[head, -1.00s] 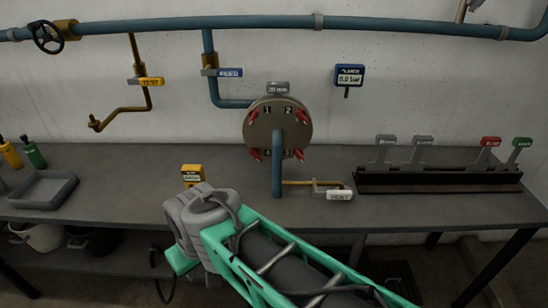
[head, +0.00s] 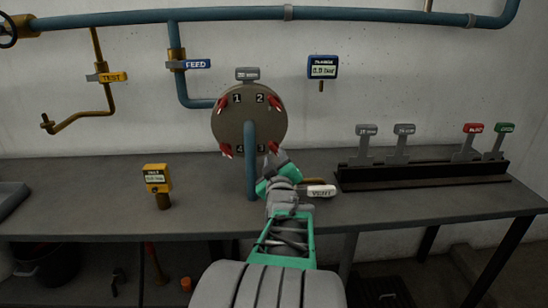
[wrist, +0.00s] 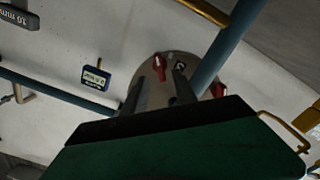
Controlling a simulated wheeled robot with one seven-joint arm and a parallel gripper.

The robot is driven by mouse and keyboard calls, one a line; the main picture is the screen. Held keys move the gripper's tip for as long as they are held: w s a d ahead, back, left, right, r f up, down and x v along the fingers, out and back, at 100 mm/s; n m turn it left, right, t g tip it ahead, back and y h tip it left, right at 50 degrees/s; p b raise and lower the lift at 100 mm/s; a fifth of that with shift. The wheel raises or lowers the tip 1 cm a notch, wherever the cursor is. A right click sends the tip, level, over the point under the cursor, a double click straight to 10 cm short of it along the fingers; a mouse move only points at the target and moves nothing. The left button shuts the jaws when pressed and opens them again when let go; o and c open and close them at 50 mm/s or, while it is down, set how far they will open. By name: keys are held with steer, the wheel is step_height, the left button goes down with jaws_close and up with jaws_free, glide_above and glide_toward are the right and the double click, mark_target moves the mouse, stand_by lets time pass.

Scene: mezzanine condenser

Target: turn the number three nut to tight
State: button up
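The round grey-brown flange (head: 232,118) on the wall bears red nuts at the numbers 1, 2, 4 and 3. The number three nut (head: 273,147) is at the lower right, just right of the blue pipe (head: 251,165); its pointed red body also shows in the upside-down wrist view (wrist: 158,64). My gripper (head: 275,168) is just below and in front of this nut. In the wrist view my gripper (wrist: 159,78) has two dark fingers apart, roughly either side of the nut's line, with bare flange between them. I cannot tell whether they touch it.
The vent valve's white tag (head: 321,191) is close right of my gripper. A yellow meter (head: 157,181) stands left on the bench (head: 100,210). A black rack (head: 425,175) with several tagged tools is at the right. A blue gauge (head: 323,67) hangs above.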

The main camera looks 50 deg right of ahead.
mark_target(274, 151)
steer(key=x, duration=0.5)
steer(key=shift+c, duration=0.2)
jaws_close()
stand_by(0.3)
